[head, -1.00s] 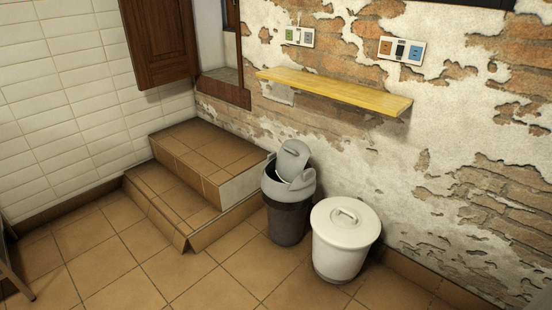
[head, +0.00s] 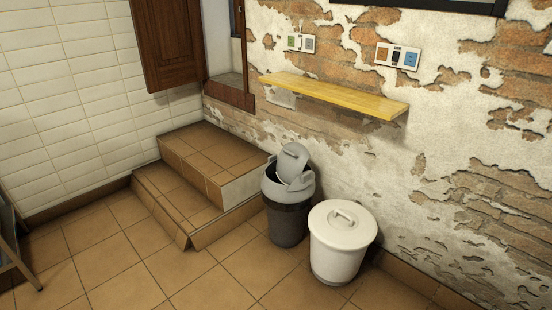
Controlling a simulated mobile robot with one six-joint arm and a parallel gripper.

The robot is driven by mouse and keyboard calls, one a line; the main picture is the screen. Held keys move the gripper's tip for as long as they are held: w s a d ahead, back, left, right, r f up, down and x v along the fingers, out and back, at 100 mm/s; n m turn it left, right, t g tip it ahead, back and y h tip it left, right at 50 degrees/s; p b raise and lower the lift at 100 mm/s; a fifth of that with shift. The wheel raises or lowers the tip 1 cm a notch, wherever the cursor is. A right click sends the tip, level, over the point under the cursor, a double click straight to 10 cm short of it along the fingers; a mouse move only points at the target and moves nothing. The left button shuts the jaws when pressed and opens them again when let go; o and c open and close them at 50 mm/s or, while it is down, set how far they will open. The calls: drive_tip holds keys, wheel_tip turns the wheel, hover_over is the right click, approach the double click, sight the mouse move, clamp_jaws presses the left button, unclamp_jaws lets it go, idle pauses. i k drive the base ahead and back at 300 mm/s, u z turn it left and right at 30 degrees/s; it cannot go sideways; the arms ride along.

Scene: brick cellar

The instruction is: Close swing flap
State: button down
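A dark grey bin (head: 287,222) with a lighter grey lid stands on the tiled floor, between the tiled steps and a white bin. Its grey swing flap (head: 294,160) is tilted up out of the lid, so the lid's opening shows in part. My gripper is not in view.
A white lidded bin (head: 341,240) stands close to the right of the grey one. Tiled steps (head: 200,175) are to the left, and a yellow shelf (head: 333,96) juts from the brick wall above. The floor (head: 120,265) in front is clear. A dark leg-like object (head: 18,250) is at the left edge.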

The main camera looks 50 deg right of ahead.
sight(292, 159)
drive_tip(key=z, duration=0.1)
drive_tip(key=i, duration=0.95)
drive_tip(key=u, duration=0.05)
